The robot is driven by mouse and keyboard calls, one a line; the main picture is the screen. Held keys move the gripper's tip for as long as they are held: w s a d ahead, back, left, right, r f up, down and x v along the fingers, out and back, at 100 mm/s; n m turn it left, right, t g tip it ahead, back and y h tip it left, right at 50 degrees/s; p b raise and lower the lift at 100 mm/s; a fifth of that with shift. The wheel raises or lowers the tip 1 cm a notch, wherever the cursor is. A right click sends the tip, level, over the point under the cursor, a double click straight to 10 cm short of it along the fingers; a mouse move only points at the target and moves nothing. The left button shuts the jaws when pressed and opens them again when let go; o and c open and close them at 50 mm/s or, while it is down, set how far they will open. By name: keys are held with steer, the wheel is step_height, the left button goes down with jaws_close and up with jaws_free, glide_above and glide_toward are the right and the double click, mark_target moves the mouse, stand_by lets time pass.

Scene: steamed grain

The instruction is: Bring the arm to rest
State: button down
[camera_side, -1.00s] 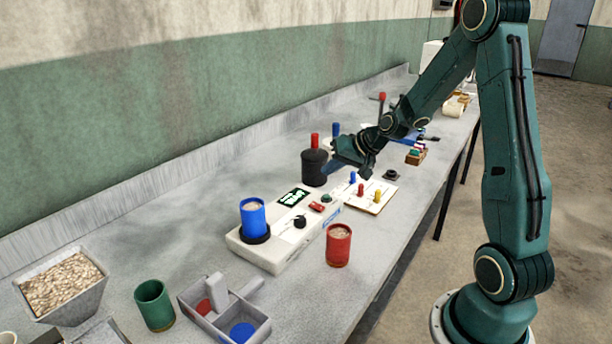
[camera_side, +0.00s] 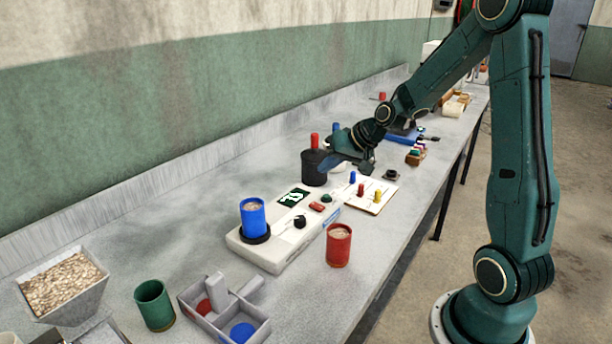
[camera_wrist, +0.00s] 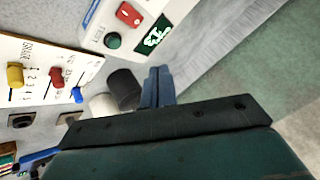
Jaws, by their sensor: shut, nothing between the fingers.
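My gripper (camera_side: 335,161) hangs in the air above the bench, close in the side view to a black canister with a red handle (camera_side: 314,168). In the wrist view its blue fingers (camera_wrist: 157,85) are together with nothing between them. The white machine (camera_side: 277,252) carries a blue cup of grain (camera_side: 253,217) on a dark round plate, plus a lit green display (camera_side: 293,197). The board with coloured pegs (camera_side: 370,195) lies below and right of the gripper. Whether the fingers touch the canister cannot be told.
A red cup of grain (camera_side: 339,245) stands at the bench's front. A green cup (camera_side: 154,304), a grey divided tray (camera_side: 222,325) and a grain hopper (camera_side: 64,287) are at the near left. A blue tray (camera_side: 402,136) and small items lie farther back. Bare bench (camera_side: 150,235) lies along the wall.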

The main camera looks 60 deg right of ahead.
steer(key=s+a+r+n+g, duration=0.1)
steer(key=s+a+r+n, duration=0.1)
steer(key=s+a, duration=0.3)
steer(key=s+a+r+n+g, duration=0.1)
steer(key=s+a+r, duration=0.4)
steer(key=s, duration=0.6)
steer(key=s+a+r+n+g+h, duration=0.1)
steer(key=s+a+r+n, duration=0.2)
steer(key=s+a, duration=0.3)
steer(key=shift+s+a+r+n, duration=0.2)
steer(key=shift+s+r+n, duration=0.15)
steer(key=shift+s, duration=0.65)
